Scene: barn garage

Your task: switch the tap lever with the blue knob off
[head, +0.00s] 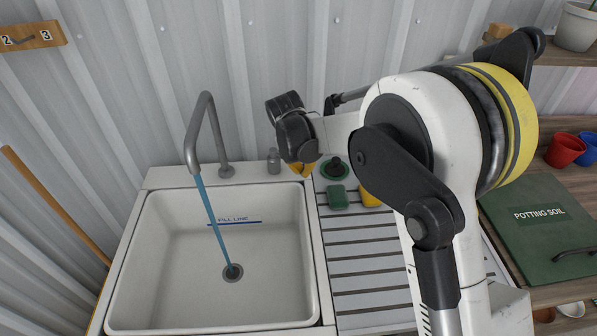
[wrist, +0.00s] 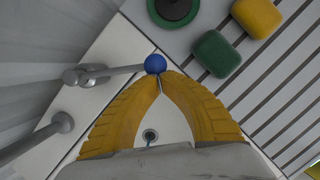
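The tap (head: 207,125) stands at the back of the white sink (head: 150,225), and a blue stream of water (head: 212,220) runs from its spout to the drain. In the wrist view the grey tap lever (wrist: 115,72) points right from its round base and ends in the blue knob (wrist: 155,64). In the head view the lever's base (head: 273,162) shows, but my arm hides the knob. My gripper (wrist: 161,78) has its yellow fingertips together right by the knob, with nothing visible between the fingers. Whether they touch the knob is unclear. My gripper (head: 301,170) is mostly hidden in the head view.
A green sponge (head: 337,197), a yellow sponge (head: 369,197) and a dark green round item (head: 334,168) lie on the slatted drainboard (head: 350,255) right of the sink. The corrugated wall (head: 290,60) is close behind the tap. A green potting soil lid (head: 545,230) is at far right.

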